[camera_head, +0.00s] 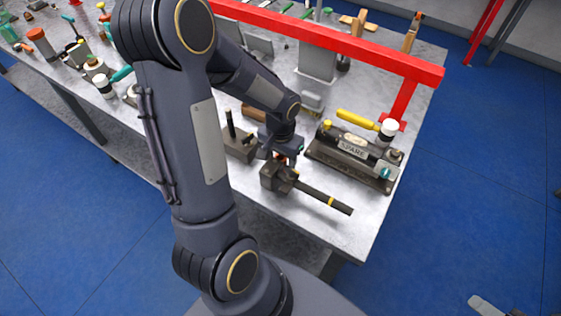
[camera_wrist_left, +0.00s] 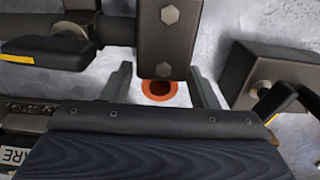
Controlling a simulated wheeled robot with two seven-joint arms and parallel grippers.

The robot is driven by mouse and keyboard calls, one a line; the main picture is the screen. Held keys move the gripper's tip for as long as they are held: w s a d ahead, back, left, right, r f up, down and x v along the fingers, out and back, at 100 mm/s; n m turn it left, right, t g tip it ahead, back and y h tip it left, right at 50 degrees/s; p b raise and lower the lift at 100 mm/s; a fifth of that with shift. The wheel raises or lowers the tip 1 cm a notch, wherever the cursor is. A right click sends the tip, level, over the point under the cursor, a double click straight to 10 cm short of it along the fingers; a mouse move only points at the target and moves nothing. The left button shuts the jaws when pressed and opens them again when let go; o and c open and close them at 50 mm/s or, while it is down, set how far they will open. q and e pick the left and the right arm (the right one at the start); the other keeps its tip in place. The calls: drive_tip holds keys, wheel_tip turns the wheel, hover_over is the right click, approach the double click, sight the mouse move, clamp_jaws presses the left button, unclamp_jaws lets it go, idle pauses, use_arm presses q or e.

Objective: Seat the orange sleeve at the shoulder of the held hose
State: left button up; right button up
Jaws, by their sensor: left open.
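The orange sleeve shows in the left wrist view as a ring (camera_wrist_left: 159,88) with its dark opening toward the camera. It sits between my left gripper's fingers (camera_wrist_left: 163,88), with gaps on both sides. In the head view my left gripper (camera_head: 287,159) points down beside the dark clamp block (camera_head: 270,178), and the sleeve is mostly hidden. The black hose (camera_head: 315,194) juts from the block toward the lower right, with a yellow band near its free end. The block and hose also show at the top of the wrist view. A grey piece, perhaps my right gripper (camera_head: 488,304), is cut off at lower right.
A dark fixture marked SPARE (camera_head: 352,150) stands right of the hose, with a yellow-handled tool (camera_head: 357,120) behind it. A second dark block (camera_head: 238,146) stands left of my gripper. A red rail (camera_head: 330,38) spans the table. The table's front edge is clear.

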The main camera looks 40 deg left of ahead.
use_arm(q)
drive_tip(key=c, duration=1)
